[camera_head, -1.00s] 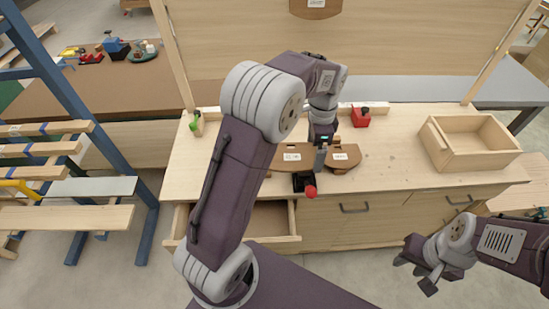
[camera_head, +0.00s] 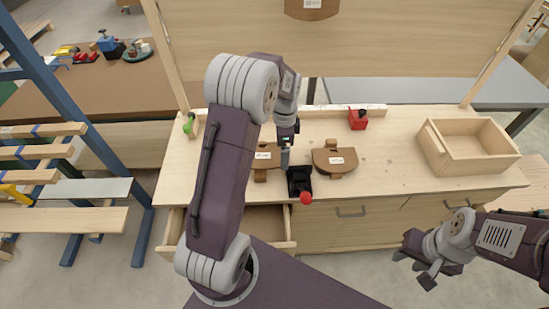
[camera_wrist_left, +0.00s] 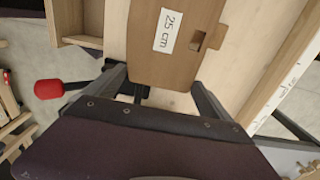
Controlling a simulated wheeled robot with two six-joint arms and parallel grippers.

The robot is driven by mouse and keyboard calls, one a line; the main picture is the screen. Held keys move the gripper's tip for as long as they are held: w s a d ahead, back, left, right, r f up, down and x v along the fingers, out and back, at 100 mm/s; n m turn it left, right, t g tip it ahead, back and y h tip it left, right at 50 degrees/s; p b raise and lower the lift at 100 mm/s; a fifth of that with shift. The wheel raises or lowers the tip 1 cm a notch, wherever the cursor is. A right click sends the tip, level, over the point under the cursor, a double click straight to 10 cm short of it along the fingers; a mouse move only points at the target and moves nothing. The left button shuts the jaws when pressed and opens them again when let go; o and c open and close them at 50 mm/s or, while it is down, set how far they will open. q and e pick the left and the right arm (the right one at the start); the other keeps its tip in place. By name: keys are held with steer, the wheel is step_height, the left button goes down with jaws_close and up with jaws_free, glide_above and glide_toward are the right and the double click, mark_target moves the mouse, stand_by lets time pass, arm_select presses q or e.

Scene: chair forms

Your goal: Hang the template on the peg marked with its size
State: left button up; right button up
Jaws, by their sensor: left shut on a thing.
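Two brown curved templates with white labels are at the bench's middle: a left one (camera_head: 266,163) and a right one (camera_head: 320,156). The left wrist view shows a template (camera_wrist_left: 180,70) labelled "25 cm", with a small slot, between the fingers. My left gripper (camera_head: 285,160) is shut on the left template at its right edge; its lift above the bench cannot be told. My right gripper (camera_head: 426,272) is empty and apart from the bench, its fingers spread. Another labelled template (camera_head: 313,12) hangs on the back panel, cut by the top edge. Peg marks are not readable.
A red block (camera_head: 357,120) is at the back, an open wooden box (camera_head: 440,153) at the right. A drawer (camera_head: 268,222) stands open below. Bench between right template and box is clear.

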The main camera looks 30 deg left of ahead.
mark_target(277, 152)
arm_select(q)
steer(key=shift+s+a+f, duration=0.15)
steer(key=shift+a+f, duration=0.15)
steer(key=shift+a, duration=0.2)
steer(key=shift+s+a+f, duration=0.1)
steer(key=shift+a+f, duration=0.2)
steer(key=shift+a, duration=0.2)
steer(key=shift+f+p, duration=0.55)
steer(key=shift+f, duration=1.05)
steer(key=shift+w+f, duration=0.1)
steer(key=shift+f, duration=0.2)
steer(key=shift+f, duration=0.1)
steer(key=o, duration=1.1)
step_height(277, 152, up, 9)
steer(key=shift+r+b, duration=0.1)
steer(key=shift+b, duration=0.55)
